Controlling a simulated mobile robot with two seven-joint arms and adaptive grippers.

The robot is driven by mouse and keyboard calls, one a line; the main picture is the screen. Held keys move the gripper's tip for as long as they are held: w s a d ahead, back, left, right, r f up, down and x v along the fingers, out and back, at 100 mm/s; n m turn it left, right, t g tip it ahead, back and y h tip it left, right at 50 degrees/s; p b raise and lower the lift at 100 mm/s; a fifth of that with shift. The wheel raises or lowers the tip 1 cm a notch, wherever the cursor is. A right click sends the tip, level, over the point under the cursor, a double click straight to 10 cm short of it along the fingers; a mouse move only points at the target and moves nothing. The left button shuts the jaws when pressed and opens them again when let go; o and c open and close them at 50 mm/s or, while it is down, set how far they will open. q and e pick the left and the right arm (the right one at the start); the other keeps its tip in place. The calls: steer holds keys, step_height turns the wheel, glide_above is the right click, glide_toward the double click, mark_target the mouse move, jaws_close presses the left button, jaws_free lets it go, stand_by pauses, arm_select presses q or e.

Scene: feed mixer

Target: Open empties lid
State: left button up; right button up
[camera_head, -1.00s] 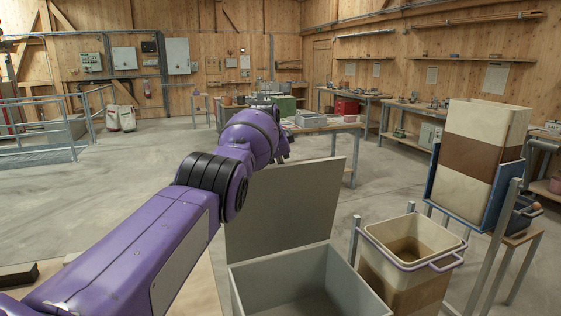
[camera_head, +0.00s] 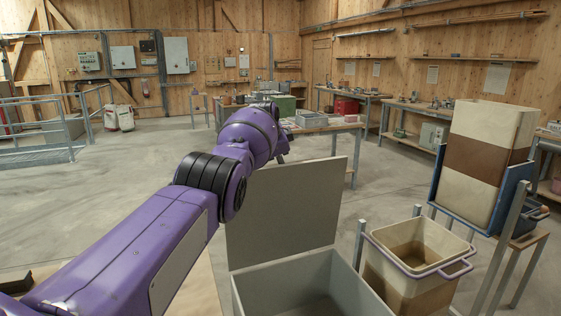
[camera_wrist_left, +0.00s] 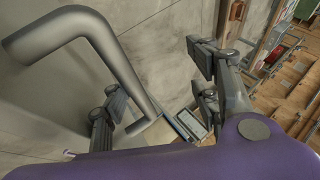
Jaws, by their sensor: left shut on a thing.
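The empties box is a grey open-topped box (camera_head: 345,273) at the bottom middle of the head view. Its flat grey lid (camera_head: 300,200) stands close to upright at the back edge, so the inside of the box shows. My purple left arm passes left of the lid, and its gripper is hidden in the head view. The exact contact is partly hidden. My right gripper is not in view.
A cream and brown bin with a lilac rim (camera_head: 405,285) stands right of the box. A taller cream and brown container (camera_head: 487,155) sits in a blue holder (camera_head: 443,200) behind it. Workbenches (camera_head: 330,128) stand farther back.

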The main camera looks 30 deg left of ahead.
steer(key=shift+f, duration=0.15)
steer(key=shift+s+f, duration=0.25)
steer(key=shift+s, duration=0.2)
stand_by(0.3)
